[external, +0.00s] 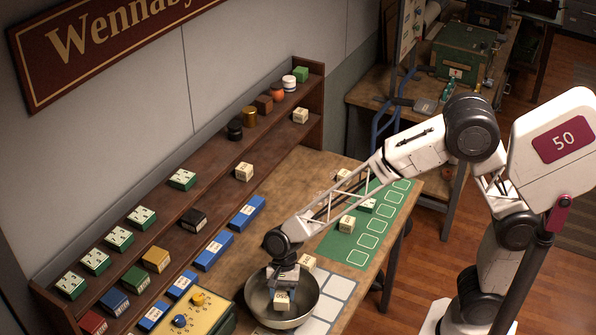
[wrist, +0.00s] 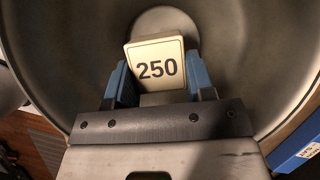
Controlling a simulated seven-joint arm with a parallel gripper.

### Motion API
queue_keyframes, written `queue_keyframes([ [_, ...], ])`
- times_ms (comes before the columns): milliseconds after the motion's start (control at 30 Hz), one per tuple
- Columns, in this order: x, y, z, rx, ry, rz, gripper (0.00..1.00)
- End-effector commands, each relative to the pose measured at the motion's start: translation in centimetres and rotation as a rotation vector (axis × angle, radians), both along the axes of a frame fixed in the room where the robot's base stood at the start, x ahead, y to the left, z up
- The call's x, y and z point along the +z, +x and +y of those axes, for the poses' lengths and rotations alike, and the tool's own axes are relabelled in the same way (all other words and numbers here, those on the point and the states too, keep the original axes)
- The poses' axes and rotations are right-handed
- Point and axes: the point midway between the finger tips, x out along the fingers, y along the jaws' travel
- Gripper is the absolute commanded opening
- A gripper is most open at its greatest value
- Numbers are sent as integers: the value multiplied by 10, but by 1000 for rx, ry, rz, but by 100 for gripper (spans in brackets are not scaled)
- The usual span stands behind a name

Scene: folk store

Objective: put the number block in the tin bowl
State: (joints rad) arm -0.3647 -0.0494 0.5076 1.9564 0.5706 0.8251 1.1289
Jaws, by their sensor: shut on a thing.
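The number block (wrist: 157,66) is cream with "250" printed on its face. My gripper (wrist: 158,85) is shut on it, with a blue-padded finger on each side. The tin bowl (wrist: 232,30) surrounds the block in the wrist view. In the external view the grey tin bowl (external: 254,300) stands on the table, and my gripper (external: 283,288) reaches down into it with the block (external: 282,300). I cannot tell whether the block touches the bowl's bottom.
A yellow board (external: 213,312) with knobs lies left of the bowl. A cream block (external: 307,262) stands close behind the bowl. A green mat (external: 338,245) with cream blocks lies farther back. Stepped shelves (external: 150,235) hold several coloured blocks along the wall.

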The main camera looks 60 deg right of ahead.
Motion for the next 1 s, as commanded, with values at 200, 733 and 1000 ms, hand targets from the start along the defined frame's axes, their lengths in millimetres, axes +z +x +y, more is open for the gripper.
queue_keyframes([
  [200,-22,0,0,-1,-1,3,22],
  [733,-37,0,0,0,0,0,22],
  [1000,-39,0,0,-1,0,0,71],
])
